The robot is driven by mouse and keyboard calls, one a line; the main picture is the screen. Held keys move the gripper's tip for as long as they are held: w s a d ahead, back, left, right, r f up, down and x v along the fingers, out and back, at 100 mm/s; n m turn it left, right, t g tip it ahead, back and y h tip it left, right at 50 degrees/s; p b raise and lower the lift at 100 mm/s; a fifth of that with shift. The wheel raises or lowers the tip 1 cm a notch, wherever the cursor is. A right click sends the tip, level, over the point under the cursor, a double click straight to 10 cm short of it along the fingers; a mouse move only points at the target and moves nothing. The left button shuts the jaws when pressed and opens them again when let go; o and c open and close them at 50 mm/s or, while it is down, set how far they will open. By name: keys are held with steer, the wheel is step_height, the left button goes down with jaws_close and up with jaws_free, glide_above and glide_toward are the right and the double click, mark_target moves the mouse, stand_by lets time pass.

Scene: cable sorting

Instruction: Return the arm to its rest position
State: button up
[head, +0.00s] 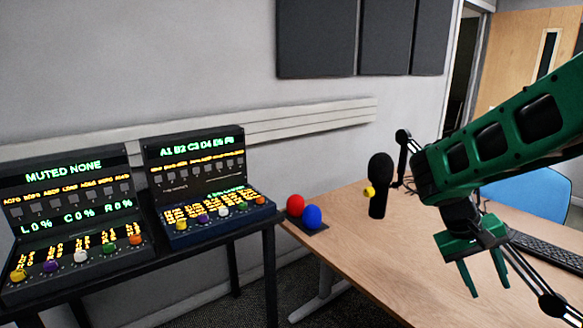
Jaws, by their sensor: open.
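My green arm (515,125) reaches in from the right edge of the head view, raised over the wooden desk. My gripper (487,278) hangs below its wrist with the two green fingers pointing down. The fingers are apart, with nothing visible between them. The gripper appears above the desk's right part, in front of a keyboard in the picture.
A black microphone (380,184) stands on the desk (385,260), left of my gripper. A dark boom arm and a keyboard (548,254) are near my arm. Red (296,205) and blue (312,217) balls sit at the desk's left corner. Two lit consoles (205,185) stand left.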

steer(key=s+a+r+m+t+y, duration=0.1)
steer(key=s+m+y, duration=0.3)
steer(key=s, duration=1.5)
steer(key=shift+s+a+r+t+y, duration=0.15)
steer(key=shift+s+a+t+y, duration=0.2)
steer(key=shift+y, duration=0.75)
steer(key=shift+w+f, duration=0.25)
steer(key=shift+w, duration=0.35)
